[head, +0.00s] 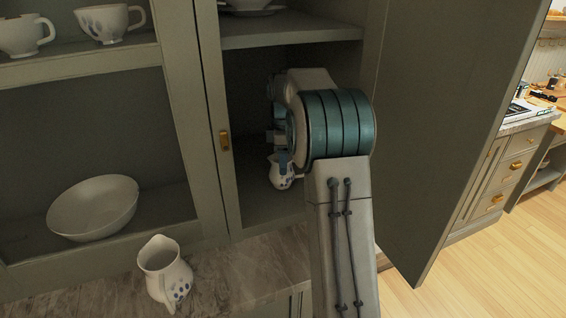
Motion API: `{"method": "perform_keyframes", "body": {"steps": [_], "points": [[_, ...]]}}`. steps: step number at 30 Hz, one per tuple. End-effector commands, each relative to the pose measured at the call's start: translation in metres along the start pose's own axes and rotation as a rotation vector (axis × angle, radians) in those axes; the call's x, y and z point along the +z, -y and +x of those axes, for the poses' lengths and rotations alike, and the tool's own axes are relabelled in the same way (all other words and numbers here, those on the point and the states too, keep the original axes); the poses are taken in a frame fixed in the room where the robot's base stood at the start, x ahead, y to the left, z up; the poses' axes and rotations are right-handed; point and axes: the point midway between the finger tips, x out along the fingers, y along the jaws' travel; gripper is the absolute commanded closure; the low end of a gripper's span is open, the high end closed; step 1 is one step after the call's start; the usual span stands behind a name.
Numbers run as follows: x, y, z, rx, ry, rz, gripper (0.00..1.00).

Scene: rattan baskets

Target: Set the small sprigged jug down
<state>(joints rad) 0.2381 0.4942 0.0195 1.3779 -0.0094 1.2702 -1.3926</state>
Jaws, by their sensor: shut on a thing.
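The small sprigged jug (279,174) is white with blue sprigs and sits inside the open right cabinet compartment, low over its bottom shelf (263,208). My gripper (284,159) is above it, shut on the jug, which looks upright. My wrist and arm hide part of the jug and most of the fingers. I cannot tell whether the jug's base touches the shelf.
A larger sprigged jug (165,272) stands on the marble counter (215,278). A white bowl (93,207) and cups (103,24) are in the left cabinet. A middle shelf (290,29) is above my wrist. The open cabinet door (448,120) is right of my arm.

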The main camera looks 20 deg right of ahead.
Motion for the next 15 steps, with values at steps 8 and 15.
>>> {"method": "perform_keyframes", "body": {"steps": [8,15], "points": [[-0.001,-0.004,0.018,0.001,0.000,0.000,0.86],[-0.001,-0.003,0.021,0.000,0.000,0.000,0.86]]}}
